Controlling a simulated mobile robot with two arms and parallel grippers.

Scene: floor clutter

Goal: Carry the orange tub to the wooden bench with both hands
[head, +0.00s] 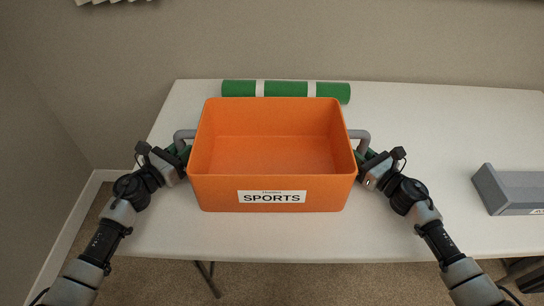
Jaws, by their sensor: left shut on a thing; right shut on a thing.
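The orange tub (270,192) is upright and looks empty, with a white label reading SPORTS on its front. It is over the near middle of a white table; I cannot tell whether it rests on the top or hangs just above it. My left gripper (181,156) is shut on the tub's left grey handle (184,135). My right gripper (364,157) is shut on its right grey handle (360,136). The fingertips are partly hidden against the tub's sides. No wooden bench is in view.
The white table (440,125) spans the view. A green roll with white bands (310,90) lies behind the tub. A grey box (512,190) sits at the table's right. Walls stand behind and at left. The tabletop between tub and grey box is partly clear.

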